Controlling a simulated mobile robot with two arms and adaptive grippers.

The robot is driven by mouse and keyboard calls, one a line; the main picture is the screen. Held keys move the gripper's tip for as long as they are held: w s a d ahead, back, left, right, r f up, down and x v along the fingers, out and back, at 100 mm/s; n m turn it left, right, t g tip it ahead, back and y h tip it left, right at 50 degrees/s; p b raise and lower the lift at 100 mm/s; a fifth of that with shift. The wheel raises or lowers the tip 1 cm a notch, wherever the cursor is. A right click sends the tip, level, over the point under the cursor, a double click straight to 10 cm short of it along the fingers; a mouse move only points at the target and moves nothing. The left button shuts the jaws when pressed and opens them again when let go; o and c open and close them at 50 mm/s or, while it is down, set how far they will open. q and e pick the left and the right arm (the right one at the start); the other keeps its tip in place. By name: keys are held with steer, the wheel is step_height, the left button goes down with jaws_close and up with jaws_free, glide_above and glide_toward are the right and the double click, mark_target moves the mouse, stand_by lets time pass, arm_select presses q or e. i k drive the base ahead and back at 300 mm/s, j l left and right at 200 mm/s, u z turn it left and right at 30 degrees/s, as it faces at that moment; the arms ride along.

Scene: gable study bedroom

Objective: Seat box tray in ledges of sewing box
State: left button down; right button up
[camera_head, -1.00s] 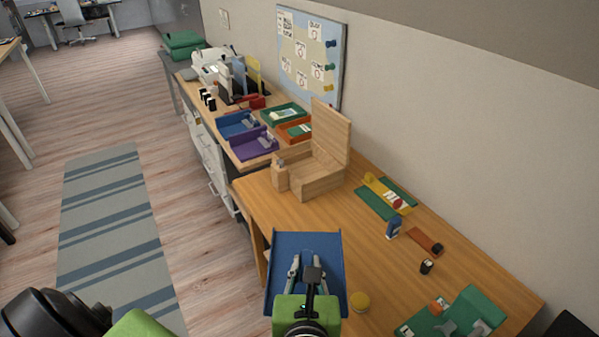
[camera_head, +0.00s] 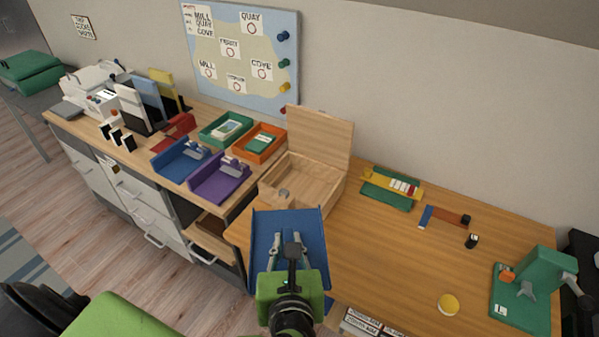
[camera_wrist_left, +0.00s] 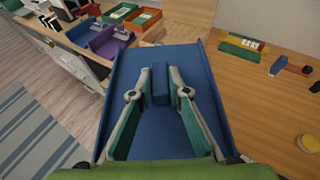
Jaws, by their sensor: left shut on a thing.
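The blue box tray (camera_head: 312,228) is in my left gripper (camera_head: 288,240), in front of the wooden sewing box (camera_head: 334,194) and apparently over the desk's front edge. In the left wrist view the fingers (camera_wrist_left: 160,76) are shut on a blue upright grip in the middle of the tray (camera_wrist_left: 128,75). The tray's floor looks empty. The sewing box stands open, its lid (camera_head: 320,135) raised at the back; part of its inside shows, and the tray hides its near corner. The ledges cannot be made out. I cannot tell the exact gap between tray and box. My right gripper is not in view.
Left of the box are purple (camera_head: 218,182), blue (camera_head: 180,162), orange (camera_head: 262,143) and green (camera_head: 226,128) trays. A yellow-and-green holder (camera_head: 391,189) lies right of it. A yellow disc (camera_head: 448,305) and green device (camera_head: 522,290) are farther right.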

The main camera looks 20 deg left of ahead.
mark_target(303, 185)
steer(key=j+z, duration=0.2)
steer(key=j, duration=0.4)
steer(key=j+z, duration=0.25)
steer(key=j, duration=0.4)
steer(key=k+j+z, duration=0.2)
steer(key=j, duration=0.4)
steer(key=j+z, duration=0.2)
steer(key=j, duration=0.4)
